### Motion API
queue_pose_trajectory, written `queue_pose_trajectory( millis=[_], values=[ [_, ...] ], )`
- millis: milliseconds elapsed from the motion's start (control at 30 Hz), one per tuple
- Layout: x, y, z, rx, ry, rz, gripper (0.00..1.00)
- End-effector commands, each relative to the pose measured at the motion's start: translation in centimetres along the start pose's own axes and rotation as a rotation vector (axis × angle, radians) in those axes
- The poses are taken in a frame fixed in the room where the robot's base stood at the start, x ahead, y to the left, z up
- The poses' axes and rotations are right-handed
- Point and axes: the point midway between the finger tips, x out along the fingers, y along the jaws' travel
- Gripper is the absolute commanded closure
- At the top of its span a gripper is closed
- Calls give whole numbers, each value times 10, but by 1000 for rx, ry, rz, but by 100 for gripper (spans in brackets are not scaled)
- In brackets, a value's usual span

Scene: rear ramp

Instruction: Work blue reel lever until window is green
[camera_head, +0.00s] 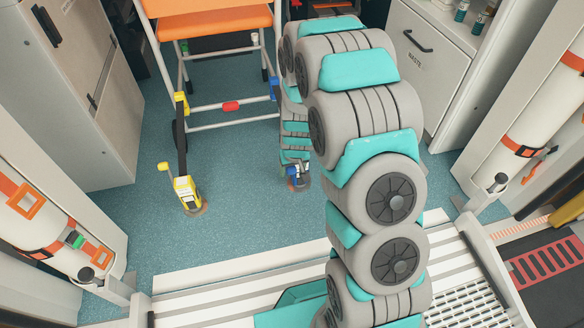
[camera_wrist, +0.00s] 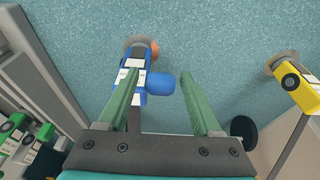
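The blue reel (camera_wrist: 127,78) sits on the floor and shows left of centre in the wrist view. Its blue lever (camera_wrist: 160,83) has a rounded end that lies between my two green fingers. My gripper (camera_wrist: 164,72) is open. The left finger overlaps the reel body, and the right finger is apart from the lever with floor visible between them. I cannot tell whether the left finger touches. In the head view the blue reel (camera_head: 296,171) is small and partly hidden by my arm. An orange-brown patch shows beside the reel, but I cannot make out the window or its colour.
A yellow reel (camera_head: 187,192) stands on the floor to the left, strapped to an orange-seated chair (camera_head: 215,20); it also shows in the wrist view (camera_wrist: 297,84). A waste cabinet (camera_head: 425,65) stands at the right. The blue-green floor (camera_head: 240,225) between the reels is clear.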

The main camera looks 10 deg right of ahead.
Motion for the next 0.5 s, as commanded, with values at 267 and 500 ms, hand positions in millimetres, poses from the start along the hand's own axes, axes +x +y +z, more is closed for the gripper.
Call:
queue_pose_trajectory(
  millis=[267,500],
  values=[
    [-1,0,-1,0,2,0,28],
    [-12,0,-2,-1,5,0,28]
  ],
)
